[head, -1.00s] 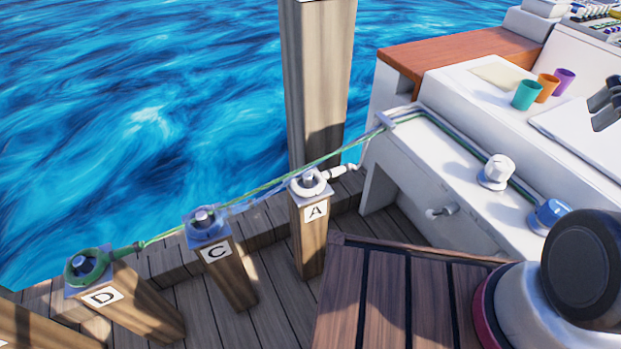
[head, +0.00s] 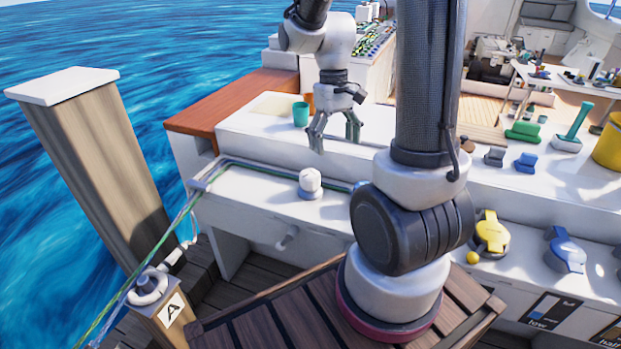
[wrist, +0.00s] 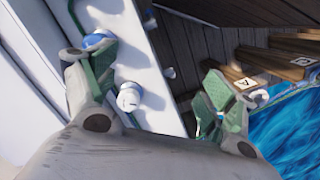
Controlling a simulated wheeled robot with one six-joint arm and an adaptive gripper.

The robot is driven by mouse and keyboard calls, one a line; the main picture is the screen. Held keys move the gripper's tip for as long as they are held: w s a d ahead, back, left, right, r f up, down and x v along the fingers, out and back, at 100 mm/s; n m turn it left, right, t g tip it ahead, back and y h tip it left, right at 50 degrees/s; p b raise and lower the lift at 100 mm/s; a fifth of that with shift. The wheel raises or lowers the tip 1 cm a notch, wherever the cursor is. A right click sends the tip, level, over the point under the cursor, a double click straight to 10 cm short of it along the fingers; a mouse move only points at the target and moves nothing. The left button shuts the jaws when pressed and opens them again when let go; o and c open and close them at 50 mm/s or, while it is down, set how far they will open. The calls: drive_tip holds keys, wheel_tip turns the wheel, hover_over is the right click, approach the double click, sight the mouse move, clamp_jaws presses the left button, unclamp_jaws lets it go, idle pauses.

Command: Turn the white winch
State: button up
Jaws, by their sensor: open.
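The white winch (head: 310,182) is a small knobbed drum on the white side deck, beside the green and blue lines. It also shows in the wrist view (wrist: 130,97), between my fingers in the picture and nearer the left one. My gripper (head: 334,142) is open and empty, with its fingers pointing down. In the head view it appears above and slightly right of the winch, apart from it. In the wrist view my gripper (wrist: 155,88) has its green pads spread wide.
A blue winch (wrist: 97,40) sits farther along the deck, mostly hidden by my arm in the head view. A teal cup (head: 300,114) and an orange cup stand on the ledge near my gripper. Post A (head: 172,312) holds a white-looped line at lower left.

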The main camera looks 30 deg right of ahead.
drive_tip(key=w+d+f+n, duration=0.2)
drive_tip(key=w+f, duration=0.4)
drive_tip(key=f, duration=0.3)
drive_tip(key=w+d+f+n, duration=0.1)
drive_tip(key=w+f+n, duration=0.1)
drive_tip(key=w+f, duration=0.5)
drive_tip(key=n+t, duration=0.1)
drive_tip(key=n, duration=0.2)
hover_over(311, 174)
drive_tip(key=shift+s+f, duration=0.15)
drive_tip(key=shift+f, duration=0.5)
drive_tip(key=shift+t, duration=0.3)
drive_tip(key=shift+w+f+n, duration=0.2)
drive_tip(key=shift+f+n, duration=0.05)
drive_tip(key=shift+n, duration=0.05)
wheel_tip(311, 174, down, 7)
drive_tip(key=shift+f, duration=0.15)
drive_tip(key=c, duration=1)
